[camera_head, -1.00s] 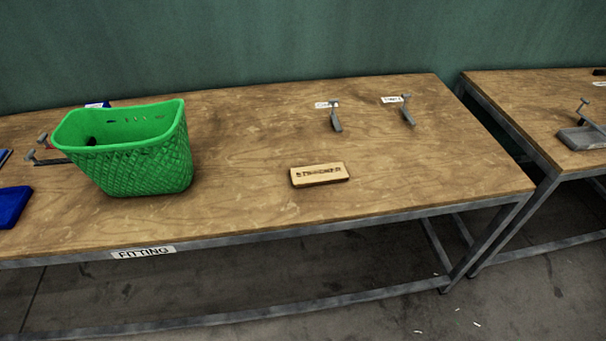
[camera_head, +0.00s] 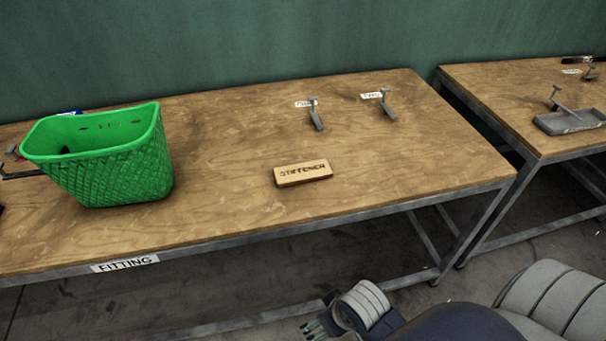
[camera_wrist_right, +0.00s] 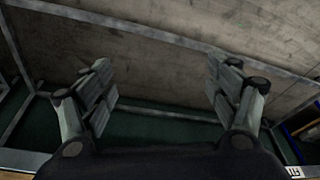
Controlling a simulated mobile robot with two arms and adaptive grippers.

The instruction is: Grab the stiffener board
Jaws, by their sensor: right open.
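The stiffener board (camera_head: 303,173) is a small light-wood block with dark lettering that reads STIFFENER. It lies flat on the wooden fitting table (camera_head: 235,205), right of the green basket. My right gripper (camera_head: 318,325) is at the bottom of the head view, below and in front of the table edge, well apart from the board. In the right wrist view the right gripper (camera_wrist_right: 160,90) has its two fingers spread wide with nothing between them. The board is not in the wrist view. My left gripper is not in view.
A green basket (camera_head: 110,165) stands on the table's left part. Two small grey clamps (camera_head: 316,115) (camera_head: 388,105) with labels stand behind the board. A second table (camera_head: 500,95) at the right bears a grey tray (camera_head: 570,121). The tabletop around the board is clear.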

